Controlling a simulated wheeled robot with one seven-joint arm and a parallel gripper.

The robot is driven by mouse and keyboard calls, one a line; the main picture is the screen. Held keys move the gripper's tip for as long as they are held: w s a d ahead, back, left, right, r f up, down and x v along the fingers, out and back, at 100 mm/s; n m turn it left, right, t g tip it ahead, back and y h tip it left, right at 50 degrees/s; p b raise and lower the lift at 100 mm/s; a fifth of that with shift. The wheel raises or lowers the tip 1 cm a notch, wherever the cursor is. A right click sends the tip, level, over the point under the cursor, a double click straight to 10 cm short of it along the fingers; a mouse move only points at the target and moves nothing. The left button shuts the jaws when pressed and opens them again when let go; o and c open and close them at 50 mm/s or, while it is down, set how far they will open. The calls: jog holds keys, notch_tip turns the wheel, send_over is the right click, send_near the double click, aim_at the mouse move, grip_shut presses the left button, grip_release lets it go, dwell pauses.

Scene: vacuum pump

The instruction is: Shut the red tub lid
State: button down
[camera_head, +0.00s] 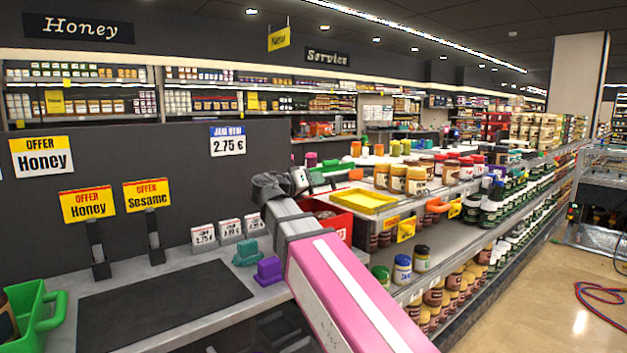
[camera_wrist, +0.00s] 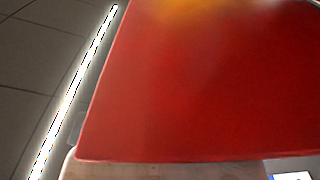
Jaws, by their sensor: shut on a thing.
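My gripper (camera_head: 298,181) shows in the head view at the end of my pink arm, at the near side of a red tub (camera_head: 338,219). The tub stands on the counter, partly hidden behind my arm. In the wrist view a broad flat red panel, which looks like the red tub lid (camera_wrist: 200,85), fills most of the picture very close up. Ceiling tiles and a lamp strip show past its left edge, so it looks raised. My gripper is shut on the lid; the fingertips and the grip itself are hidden.
A yellow tray (camera_head: 362,201) lies right of the tub, with jars (camera_head: 416,182) beyond it. Purple (camera_head: 268,270) and teal (camera_head: 246,253) pieces and small price signs (camera_head: 229,229) stand left of my arm. A green crate (camera_head: 30,315) is at lower left. The dark mat (camera_head: 165,300) is clear.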

jog(key=shift+s+d, duration=0.15)
jog(key=shift+s, duration=0.05)
jog(key=c, duration=1.1)
grip_release()
jog(key=shift+s+a, duration=0.15)
jog(key=shift+a, duration=0.25)
jog(key=v, duration=1)
jog(key=shift+s, duration=0.1)
